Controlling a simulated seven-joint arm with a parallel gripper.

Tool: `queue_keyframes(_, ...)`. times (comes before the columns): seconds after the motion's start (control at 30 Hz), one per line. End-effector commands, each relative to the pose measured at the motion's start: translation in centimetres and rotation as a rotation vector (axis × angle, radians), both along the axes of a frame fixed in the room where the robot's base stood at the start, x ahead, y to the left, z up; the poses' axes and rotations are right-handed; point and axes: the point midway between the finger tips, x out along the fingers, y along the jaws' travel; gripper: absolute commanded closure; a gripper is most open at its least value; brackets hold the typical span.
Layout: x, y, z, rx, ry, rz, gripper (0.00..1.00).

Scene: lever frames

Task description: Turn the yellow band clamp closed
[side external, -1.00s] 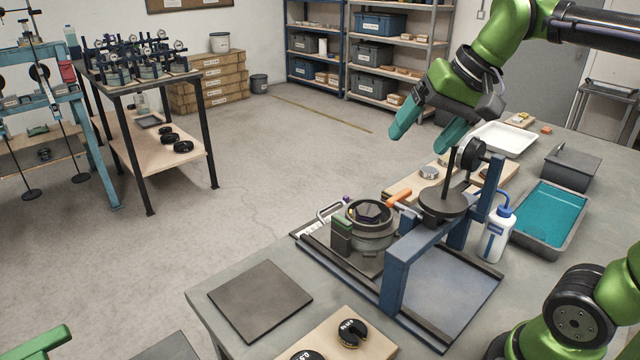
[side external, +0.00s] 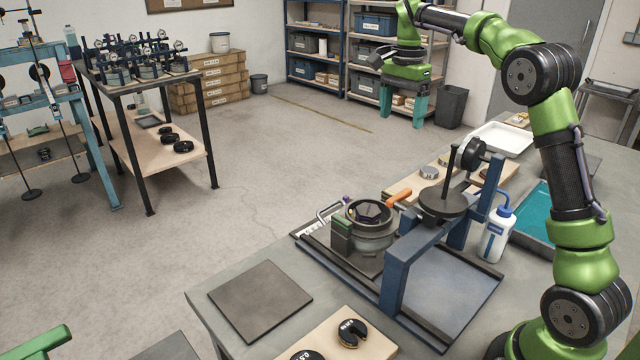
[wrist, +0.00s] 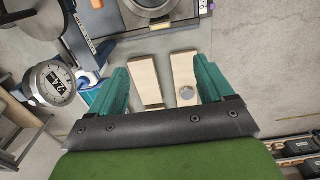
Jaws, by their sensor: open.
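No clearly yellow clamp shows. In the side external view, a dark round cell (side external: 372,242) sits on the bench fixture. A short orange handle (side external: 401,196) sticks out on its right, beside the blue frame (side external: 400,268). I cannot tell whether the band is closed or open. My gripper (side external: 402,108) is open, teal fingers pointing down. It appears above and behind the fixture, well apart from the handle. In the wrist view my gripper (wrist: 162,78) has nothing between its fingers, with wooden boards below.
A dial gauge (side external: 471,152) and a dark disc weight (side external: 442,202) stand on the blue frame. A wash bottle (side external: 496,236), white tray (side external: 503,139) and teal-filled tray (side external: 535,215) are to the right. A flat dark plate (side external: 260,298) lies at the front left.

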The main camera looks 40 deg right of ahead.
Motion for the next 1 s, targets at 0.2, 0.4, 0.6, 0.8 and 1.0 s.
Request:
queue_keyframes(0.2, -0.1, 0.1, -2.9, 0.002, 0.0, 0.003, 0.19)
queue_keyframes(0.4, 0.0, 0.1, -4.3, 0.001, -0.002, 0.004, 0.19)
queue_keyframes(0.6, -0.1, 0.2, -7.4, 0.004, 0.001, 0.004, 0.19)
queue_keyframes(0.8, -0.1, 0.1, -11.8, 0.003, 0.0, 0.005, 0.19)
queue_keyframes(1.0, -0.1, 0.1, -16.1, 0.003, 0.001, 0.005, 0.19)
